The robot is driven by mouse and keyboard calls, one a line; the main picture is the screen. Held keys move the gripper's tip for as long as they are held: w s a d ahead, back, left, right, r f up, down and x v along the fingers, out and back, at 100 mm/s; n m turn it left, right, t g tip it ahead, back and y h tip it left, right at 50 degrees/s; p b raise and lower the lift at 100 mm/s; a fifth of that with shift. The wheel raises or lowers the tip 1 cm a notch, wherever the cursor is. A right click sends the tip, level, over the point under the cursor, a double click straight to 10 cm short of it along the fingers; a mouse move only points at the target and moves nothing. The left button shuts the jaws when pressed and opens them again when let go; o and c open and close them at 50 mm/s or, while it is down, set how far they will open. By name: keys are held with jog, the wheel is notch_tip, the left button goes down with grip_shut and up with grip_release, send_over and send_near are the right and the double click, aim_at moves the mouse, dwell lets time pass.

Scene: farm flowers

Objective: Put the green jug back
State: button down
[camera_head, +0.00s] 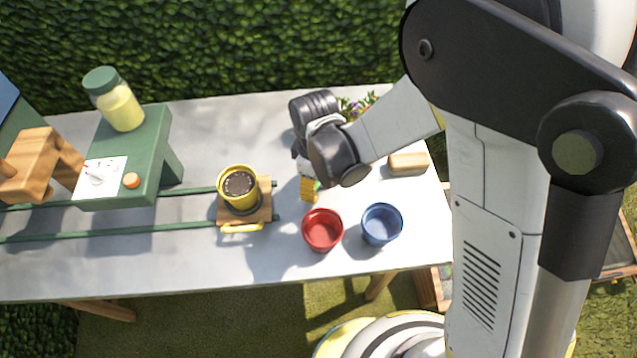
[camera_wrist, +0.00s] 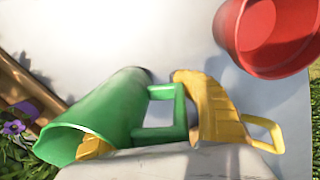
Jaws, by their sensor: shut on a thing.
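The green jug (camera_wrist: 108,112) fills the left of the wrist view, lying slantwise in the picture with its open mouth toward the lower left and its square handle on the right. My gripper (camera_wrist: 150,118) is shut on it; one yellow finger shows by the handle and a bit of yellow shows at the jug's mouth. In the head view my gripper (camera_head: 308,188) is low over the grey table, behind the red pot. Only a sliver of green shows there, the rest being hidden by my wrist. I cannot tell whether the jug touches the table.
A red pot (camera_head: 322,231) and a blue pot (camera_head: 382,225) stand at the front. A yellow pot (camera_head: 238,184) sits on a wooden cart on green rails. A sponge-like block (camera_head: 408,163) lies right, flowers (camera_head: 357,104) behind. A green stand (camera_head: 150,150) with a jar is left.

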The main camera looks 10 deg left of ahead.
jog(key=shift+f, duration=0.2)
jog(key=shift+f+b, duration=0.3)
jog(key=shift+b, duration=0.05)
jog(key=c, duration=0.9)
grip_release()
jog(key=shift+r, duration=0.1)
jog(key=shift+r+p, duration=0.1)
jog(key=shift+p, duration=0.35)
